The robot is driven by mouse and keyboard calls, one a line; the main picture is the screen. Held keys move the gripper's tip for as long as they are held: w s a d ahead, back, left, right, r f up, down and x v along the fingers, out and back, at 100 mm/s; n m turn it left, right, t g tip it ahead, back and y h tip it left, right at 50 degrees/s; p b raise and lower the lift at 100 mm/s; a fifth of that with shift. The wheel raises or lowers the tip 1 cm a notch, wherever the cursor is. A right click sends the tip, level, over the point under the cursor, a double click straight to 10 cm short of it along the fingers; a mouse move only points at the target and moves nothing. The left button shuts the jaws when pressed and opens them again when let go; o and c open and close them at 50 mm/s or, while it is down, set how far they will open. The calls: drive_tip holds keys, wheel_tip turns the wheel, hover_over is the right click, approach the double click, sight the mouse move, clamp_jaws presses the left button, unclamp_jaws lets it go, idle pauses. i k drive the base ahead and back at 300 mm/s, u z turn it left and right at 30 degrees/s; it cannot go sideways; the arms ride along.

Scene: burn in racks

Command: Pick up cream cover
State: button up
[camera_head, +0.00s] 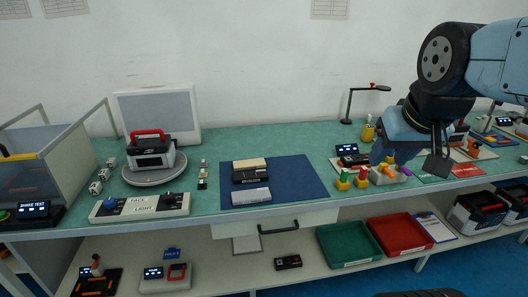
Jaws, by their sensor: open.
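A cream cover (249,163) shows as a flat, pale slab at the back of the blue mat (300,183) on the green bench. It lies against or on top of a dark boxy unit (250,176); I cannot tell how the two are joined. A light grey block (251,196) lies in front of that unit on the same mat. My gripper (438,160) hangs at the right, above the bench, well to the right of the cover and apart from it. Its jaws are open and hold nothing visible. My arm partly hides the bench behind it.
Several coloured pegs (361,178) stand below and left of my gripper. A black lamp (350,105) stands at the back. The mat's right half is clear.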

sight(255, 163)
drive_tip(key=i, duration=1.05)
drive_tip(key=u, duration=0.3)
